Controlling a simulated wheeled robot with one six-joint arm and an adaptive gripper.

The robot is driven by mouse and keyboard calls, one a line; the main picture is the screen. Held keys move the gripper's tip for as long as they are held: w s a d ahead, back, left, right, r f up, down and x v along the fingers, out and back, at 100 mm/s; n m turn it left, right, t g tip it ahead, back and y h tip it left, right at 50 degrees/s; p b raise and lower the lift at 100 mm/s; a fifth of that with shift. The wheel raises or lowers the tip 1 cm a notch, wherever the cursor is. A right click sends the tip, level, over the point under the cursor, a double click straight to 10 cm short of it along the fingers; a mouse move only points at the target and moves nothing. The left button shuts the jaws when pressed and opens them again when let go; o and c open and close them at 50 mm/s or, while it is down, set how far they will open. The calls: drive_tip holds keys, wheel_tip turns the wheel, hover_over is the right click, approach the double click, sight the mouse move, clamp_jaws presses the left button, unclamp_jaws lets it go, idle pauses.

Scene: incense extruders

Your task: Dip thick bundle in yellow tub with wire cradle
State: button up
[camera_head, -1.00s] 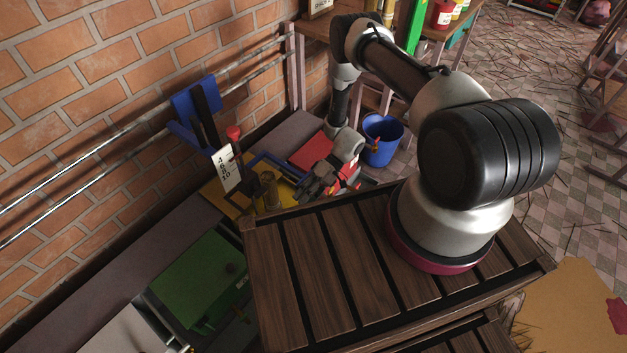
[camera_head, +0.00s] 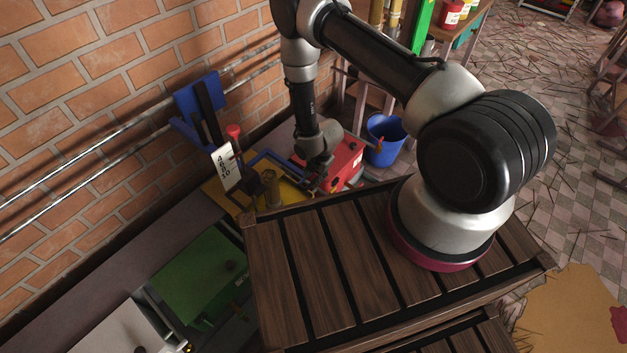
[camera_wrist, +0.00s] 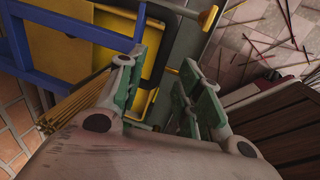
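My gripper (camera_wrist: 164,62) is open in the wrist view, its two green-padded fingers apart with nothing seen between them. A bundle of thin tan sticks (camera_wrist: 72,108) lies to the left of the left finger, partly covered by it and my wrist. In the head view my gripper (camera_head: 322,176) points down beside a red machine (camera_head: 346,160), its fingertips small and dark. I cannot make out a wire cradle.
A blue frame (camera_wrist: 50,62) stands left of the fingers. A blue bucket (camera_head: 384,142) is behind right. A slatted wooden top (camera_head: 320,265) lies in front.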

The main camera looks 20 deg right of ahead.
sight(313, 182)
drive_tip(key=shift+w+a+f, duration=0.1)
drive_tip(key=shift+w+f, duration=0.05)
drive_tip(key=shift+f, duration=0.75)
drive_tip(key=shift+w+a+f, duration=0.1)
drive_tip(key=shift+w+f, duration=0.05)
drive_tip(key=shift+f, duration=0.75)
drive_tip(key=shift+c, duration=0.3)
clamp_jaws()
